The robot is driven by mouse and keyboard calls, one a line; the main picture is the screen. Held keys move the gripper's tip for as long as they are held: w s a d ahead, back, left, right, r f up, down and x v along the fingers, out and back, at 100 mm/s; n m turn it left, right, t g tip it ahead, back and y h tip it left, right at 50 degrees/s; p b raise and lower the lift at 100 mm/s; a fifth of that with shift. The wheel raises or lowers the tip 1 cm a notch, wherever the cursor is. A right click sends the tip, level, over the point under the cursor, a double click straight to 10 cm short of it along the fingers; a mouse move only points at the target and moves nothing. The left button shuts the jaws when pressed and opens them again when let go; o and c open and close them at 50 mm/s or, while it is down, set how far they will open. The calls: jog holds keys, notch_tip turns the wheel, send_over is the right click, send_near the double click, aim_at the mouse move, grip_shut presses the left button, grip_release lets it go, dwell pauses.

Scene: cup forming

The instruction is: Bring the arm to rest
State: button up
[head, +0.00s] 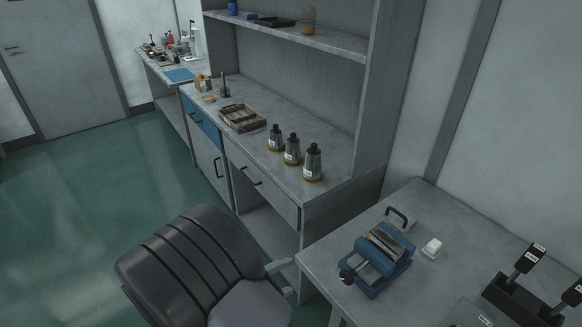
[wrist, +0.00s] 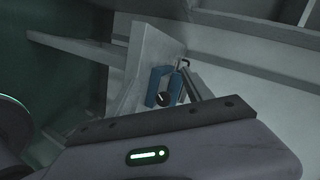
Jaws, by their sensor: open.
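My gripper's fingers show in neither view, so its jaws cannot be seen. The head view shows no part of my arm. In the wrist view, a dark grey body of mine with a lit green bar fills the bottom. Beyond it, the wrist view shows a pale table, tilted in the picture, with a blue device (wrist: 155,87) on it. The same blue device (head: 378,262) stands on the right-hand table (head: 320,262) in the head view. Nothing is seen held.
A black chair (head: 190,262) stands in front of the tables. A black holder (head: 522,300) stands at the right table's edge. Green floor (head: 90,210) is clear at left.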

jog(key=w+a+r+n+t+y, duration=0.1)
jog(key=w+r+n+y, duration=0.3)
jog(key=w+r+y, duration=0.7)
jog(key=s+r+n, duration=0.4)
jog(key=r, duration=0.5)
jog(key=s+d+n+g, duration=0.1)
jog(key=s+d+n, duration=0.2)
jog(key=s, duration=0.5)
jog(key=s+d+r+n+g, duration=0.1)
jog(key=s+d+n+g, duration=0.1)
jog(key=s+d, duration=0.4)
jog(key=s+d+r+n+g, duration=0.1)
jog(key=s+d+n, duration=0.3)
jog(key=s, duration=0.5)
jog(key=shift+s+d+n+g, duration=0.3)
jog(key=shift+s+n, duration=0.1)
jog(key=shift+n, duration=0.1)
jog(key=shift+r, duration=0.15)
